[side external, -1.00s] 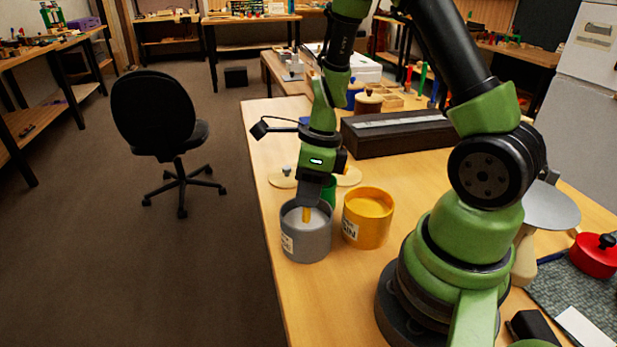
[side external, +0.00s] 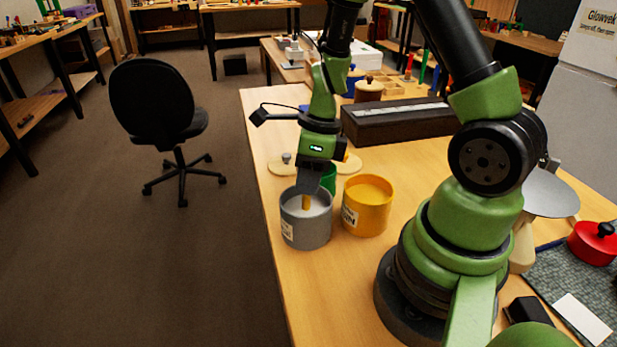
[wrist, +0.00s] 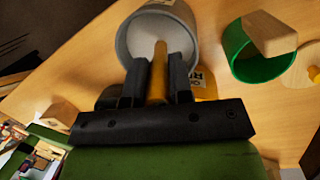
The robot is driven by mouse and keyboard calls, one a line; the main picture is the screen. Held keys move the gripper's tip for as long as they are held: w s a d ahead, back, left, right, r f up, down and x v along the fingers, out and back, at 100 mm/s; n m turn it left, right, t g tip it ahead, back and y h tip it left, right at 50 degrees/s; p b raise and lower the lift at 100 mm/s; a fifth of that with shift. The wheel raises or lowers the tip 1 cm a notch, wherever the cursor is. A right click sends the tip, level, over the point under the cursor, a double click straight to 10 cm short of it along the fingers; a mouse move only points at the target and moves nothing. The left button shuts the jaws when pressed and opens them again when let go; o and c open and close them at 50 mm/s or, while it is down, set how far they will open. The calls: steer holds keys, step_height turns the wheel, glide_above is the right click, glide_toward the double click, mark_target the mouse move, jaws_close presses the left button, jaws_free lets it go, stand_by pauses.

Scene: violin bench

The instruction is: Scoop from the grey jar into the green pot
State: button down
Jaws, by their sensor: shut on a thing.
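The grey jar (side external: 306,230) stands upright near the table's left edge, with pale contents and a white label. My gripper (side external: 307,192) points down at the jar's mouth and is shut on the yellow handle of the scoop (side external: 306,203). In the wrist view the handle (wrist: 158,72) runs between the two dark fingers (wrist: 157,82) toward the jar (wrist: 126,42). The scoop's lower end is hidden in the jar. The green pot (side external: 329,177) is behind the grey jar, partly hidden by my gripper.
A yellow jar (side external: 367,215) stands close to the right of the grey jar. Round lids (side external: 283,167) lie behind the jars. A long dark case (side external: 398,122) lies farther back. A red pot (side external: 592,245) is at the far right. The floor left of the table holds a black chair (side external: 155,105).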

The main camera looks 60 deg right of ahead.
steer(key=w+a+v, duration=0.1)
steer(key=a+v, duration=0.1)
steer(key=v, duration=1.1)
steer(key=shift+a+r, duration=0.35)
steer(key=w+d+f+h, duration=0.2)
steer(key=d+f, duration=0.1)
steer(key=d, duration=0.7)
steer(key=w+a+f+g+h, duration=0.1)
steer(key=w+f+g+h, duration=0.2)
steer(key=w+f+g, duration=0.2)
steer(key=f+g, duration=0.1)
steer(key=g, duration=0.2)
steer(key=shift+f+g+h, duration=0.25)
steer(key=shift+g+h, duration=0.05)
steer(key=shift+g, duration=0.1)
steer(key=shift+a, duration=0.15)
stand_by(0.7)
